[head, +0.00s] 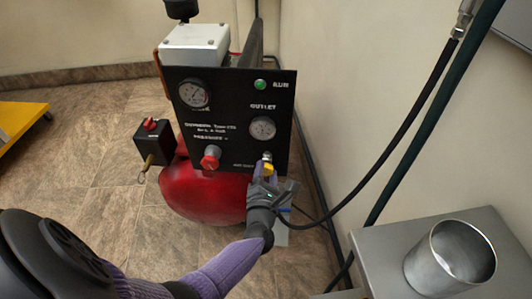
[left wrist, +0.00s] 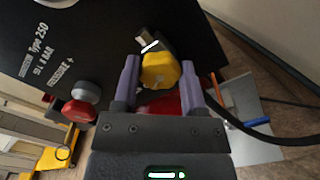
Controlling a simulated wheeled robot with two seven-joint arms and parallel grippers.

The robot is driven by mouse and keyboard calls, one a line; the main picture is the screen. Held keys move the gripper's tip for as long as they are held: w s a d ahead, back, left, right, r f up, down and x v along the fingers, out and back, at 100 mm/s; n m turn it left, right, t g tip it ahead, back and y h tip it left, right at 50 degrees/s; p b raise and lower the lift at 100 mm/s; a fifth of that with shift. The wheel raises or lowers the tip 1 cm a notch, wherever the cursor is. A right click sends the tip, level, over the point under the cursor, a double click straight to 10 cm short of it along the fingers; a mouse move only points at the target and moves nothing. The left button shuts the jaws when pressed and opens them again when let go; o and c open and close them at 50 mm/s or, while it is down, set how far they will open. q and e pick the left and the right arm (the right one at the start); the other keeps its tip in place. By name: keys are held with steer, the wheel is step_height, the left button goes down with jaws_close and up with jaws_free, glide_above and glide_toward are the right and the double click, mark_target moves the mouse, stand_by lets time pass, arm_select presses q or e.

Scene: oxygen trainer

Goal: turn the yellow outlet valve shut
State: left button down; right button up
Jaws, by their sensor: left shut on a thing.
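The yellow outlet valve (head: 268,168) sits at the lower right of the black panel (head: 222,128), below the outlet gauge (head: 262,128). In the left wrist view the yellow valve knob (left wrist: 160,71) lies between the two purple fingers. My left gripper (head: 265,176) is shut on it, with the fingers (left wrist: 160,80) on either side of the knob. The gripper partly covers the valve in the head view. My right gripper is not in view.
A red knob (head: 211,157) is on the panel left of the valve. A red tank (head: 203,193) lies below. A black hose (head: 385,155) runs up the right side. A metal cup (head: 450,258) stands on a grey table (head: 390,244) at the right.

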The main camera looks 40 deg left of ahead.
arm_select(q)
steer(key=m, duration=0.5)
steer(key=m+p, duration=0.1)
steer(key=m, duration=0.5)
steer(key=shift+f+m, duration=0.15)
steer(key=shift+m, duration=0.25)
steer(key=m, duration=0.6)
steer(key=shift+f+p, duration=0.1)
steer(key=shift+p, duration=0.25)
steer(key=m, duration=0.5)
steer(key=shift+m, duration=0.4)
steer(key=shift+f, duration=0.1)
steer(key=shift+c, duration=0.7)
jaws_free()
